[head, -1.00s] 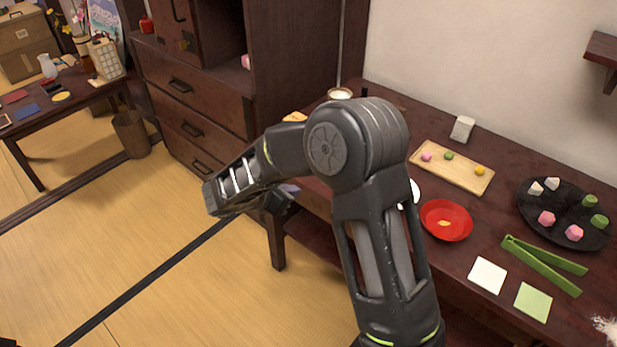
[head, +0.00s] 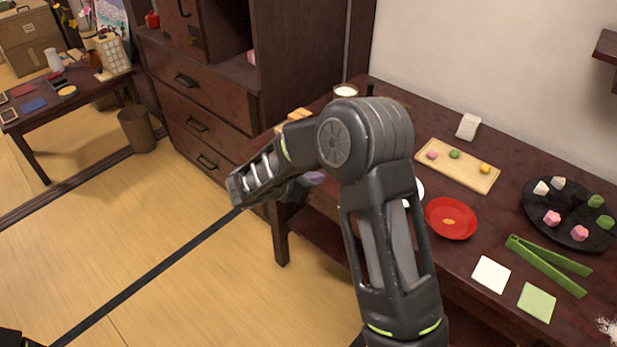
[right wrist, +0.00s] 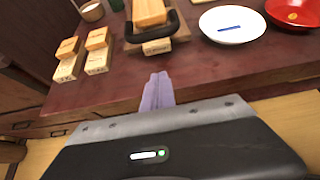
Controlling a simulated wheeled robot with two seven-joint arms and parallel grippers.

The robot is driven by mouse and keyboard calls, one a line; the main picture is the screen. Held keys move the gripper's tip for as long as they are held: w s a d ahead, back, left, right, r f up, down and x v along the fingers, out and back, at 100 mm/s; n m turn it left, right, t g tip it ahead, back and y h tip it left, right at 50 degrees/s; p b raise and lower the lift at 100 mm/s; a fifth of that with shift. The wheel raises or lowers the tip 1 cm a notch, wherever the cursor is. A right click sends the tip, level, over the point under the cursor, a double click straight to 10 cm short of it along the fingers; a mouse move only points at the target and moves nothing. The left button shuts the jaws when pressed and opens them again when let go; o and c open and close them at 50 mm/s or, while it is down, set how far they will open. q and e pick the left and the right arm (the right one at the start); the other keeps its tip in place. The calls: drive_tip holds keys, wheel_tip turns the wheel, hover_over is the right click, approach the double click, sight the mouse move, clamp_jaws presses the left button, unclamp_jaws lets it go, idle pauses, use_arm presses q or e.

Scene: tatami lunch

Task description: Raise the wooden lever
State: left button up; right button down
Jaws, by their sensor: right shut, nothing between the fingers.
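In the right wrist view a light wooden piece (right wrist: 149,13) with a dark curved handle (right wrist: 155,36) around it sits on a wooden block near the table edge. I cannot tell for sure which part is the lever. In the head view my arm hides most of this spot; only some wooden tops (head: 300,114) show behind it. My right gripper (right wrist: 158,88) has its pale lilac fingers together and empty. They point at the table's front edge, in front of the handled piece and apart from it in the picture. My left gripper is not seen.
Pairs of small wooden blocks (right wrist: 97,50) stand left of the handled piece. A white plate (right wrist: 233,25) and a red bowl (head: 451,219) lie to its right. Green tongs (head: 548,265), a dark plate (head: 540,212) and a wooden board (head: 458,166) are farther right on the table.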

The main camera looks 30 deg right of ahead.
sight(327, 185)
drive_tip(key=x, duration=0.5)
drive_tip(key=shift+d+f, duration=0.2)
drive_tip(key=shift+d, duration=0.1)
drive_tip(key=r, duration=0.2)
drive_tip(key=r+p, duration=0.1)
drive_tip(key=shift+w+d+r, duration=0.1)
drive_tip(key=shift+d+r, duration=0.1)
drive_tip(key=shift+r, duration=0.2)
drive_tip(key=shift+d+r, duration=0.1)
drive_tip(key=shift+r, duration=0.05)
drive_tip(key=shift+w, duration=0.1)
